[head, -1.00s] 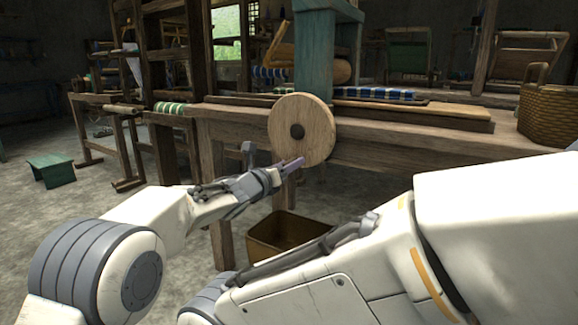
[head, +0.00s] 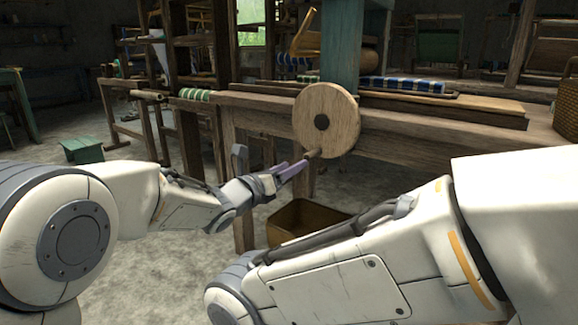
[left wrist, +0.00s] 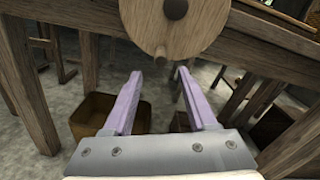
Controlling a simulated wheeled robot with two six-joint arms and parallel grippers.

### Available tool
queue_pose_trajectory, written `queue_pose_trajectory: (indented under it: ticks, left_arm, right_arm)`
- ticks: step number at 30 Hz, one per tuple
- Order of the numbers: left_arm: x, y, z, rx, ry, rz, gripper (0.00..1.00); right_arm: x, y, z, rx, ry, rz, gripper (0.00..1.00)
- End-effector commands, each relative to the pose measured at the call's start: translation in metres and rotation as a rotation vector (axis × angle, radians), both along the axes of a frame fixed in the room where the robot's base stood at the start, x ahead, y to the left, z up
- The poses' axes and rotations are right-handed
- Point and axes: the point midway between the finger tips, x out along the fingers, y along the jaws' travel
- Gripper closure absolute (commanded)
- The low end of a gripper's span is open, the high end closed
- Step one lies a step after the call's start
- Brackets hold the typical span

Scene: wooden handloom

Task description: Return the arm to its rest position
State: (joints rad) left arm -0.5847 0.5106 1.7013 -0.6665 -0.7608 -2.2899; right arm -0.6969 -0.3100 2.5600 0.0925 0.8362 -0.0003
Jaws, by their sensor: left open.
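My left gripper (head: 295,170) is open, with its pale purple fingers apart and empty. It is just below and in front of the round wooden wheel (head: 338,108) on the side of the loom beam (head: 420,158). A short peg (head: 313,154) sticks out low on the wheel's face, close to the fingertips. In the left wrist view the fingers (left wrist: 158,76) point at the wheel (left wrist: 172,20), and the peg (left wrist: 161,52) shows above the gap between them. I cannot tell whether the peg touches a finger. My right gripper is not seen.
A brown box (head: 300,219) stands on the floor under the loom, behind my left gripper. A loom leg (head: 244,205) is close to that gripper. A small green stool (head: 82,150) is at the left. A wicker basket (head: 568,112) is at the right edge.

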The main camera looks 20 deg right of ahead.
Motion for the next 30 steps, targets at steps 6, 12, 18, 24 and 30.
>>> queue_pose_trajectory:
  ticks: [6, 12, 18, 24, 30]
  left_arm:
    - [-0.001, 0.002, 0.0, 0.0, 0.0, 0.0, 0.42]
    - [-0.001, 0.002, 0.0, 0.0, 0.0, 0.0, 0.42]
    - [-0.002, 0.006, 0.005, -0.009, 0.053, 0.021, 0.42]
    - [-0.016, 0.048, 0.021, -0.12, 0.535, 0.233, 0.42]
    - [-0.073, 0.127, 0.013, -0.377, 1.218, 0.658, 0.42]
  right_arm:
    - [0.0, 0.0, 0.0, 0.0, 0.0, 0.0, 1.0]
    - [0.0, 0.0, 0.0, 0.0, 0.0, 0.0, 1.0]
    - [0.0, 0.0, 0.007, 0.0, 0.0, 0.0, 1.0]
    - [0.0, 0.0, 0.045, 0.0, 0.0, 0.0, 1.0]
    - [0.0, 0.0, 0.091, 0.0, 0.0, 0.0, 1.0]
